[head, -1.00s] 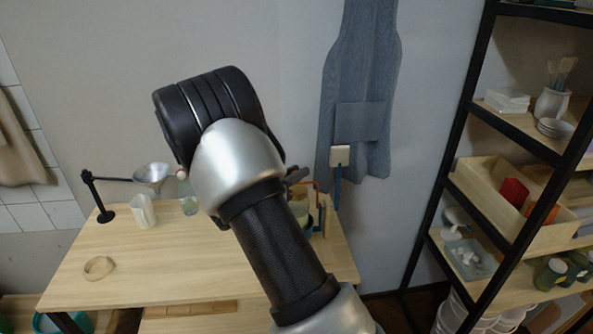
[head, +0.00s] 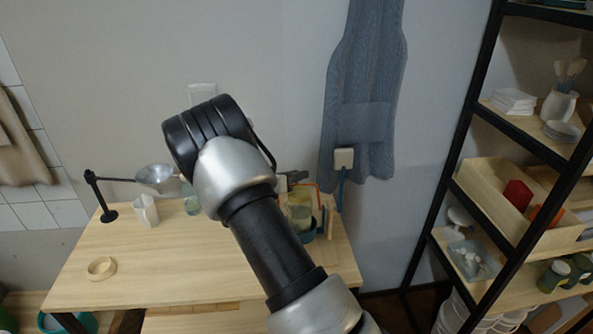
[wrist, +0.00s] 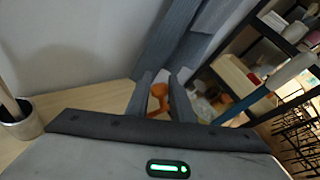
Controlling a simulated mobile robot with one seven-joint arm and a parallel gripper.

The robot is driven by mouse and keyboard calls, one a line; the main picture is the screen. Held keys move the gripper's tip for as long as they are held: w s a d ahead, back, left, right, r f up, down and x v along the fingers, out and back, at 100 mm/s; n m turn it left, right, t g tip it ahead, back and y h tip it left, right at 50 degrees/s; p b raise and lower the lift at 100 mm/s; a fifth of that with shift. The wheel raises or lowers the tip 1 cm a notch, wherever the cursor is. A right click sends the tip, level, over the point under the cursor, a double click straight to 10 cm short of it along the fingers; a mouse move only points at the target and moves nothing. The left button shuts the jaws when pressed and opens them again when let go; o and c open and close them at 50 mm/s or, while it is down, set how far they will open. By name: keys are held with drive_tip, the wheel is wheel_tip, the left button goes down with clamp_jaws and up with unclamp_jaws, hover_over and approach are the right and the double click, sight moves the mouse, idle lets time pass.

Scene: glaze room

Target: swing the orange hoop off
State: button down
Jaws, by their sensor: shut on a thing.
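The orange hoop (head: 313,186) shows in the head view as a thin orange bar above a glass jar (head: 299,214) at the right end of the table. My gripper (head: 292,178) is beside it, mostly hidden behind my arm. In the wrist view an orange piece of the hoop (wrist: 158,92) lies between the two dark fingers of my gripper (wrist: 160,82), which are shut on it. I cannot tell how the rest of the hoop sits on the jar.
A wooden board (head: 329,218) stands right of the jar. An apron (head: 362,100) hangs behind; a shelf (head: 520,145) stands right.

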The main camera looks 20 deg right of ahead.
drive_tip(key=shift+w+f, duration=0.25)
drive_tip(key=shift+f, duration=0.1)
idle(0.3)
drive_tip(key=c, duration=1.6)
unclamp_jaws()
drive_tip(key=shift+a, duration=0.1)
drive_tip(key=v, duration=1.1)
drive_tip(key=b+v, duration=0.1)
drive_tip(key=v, duration=0.5)
drive_tip(key=shift+w+r, duration=0.1)
drive_tip(key=shift+r, duration=0.35)
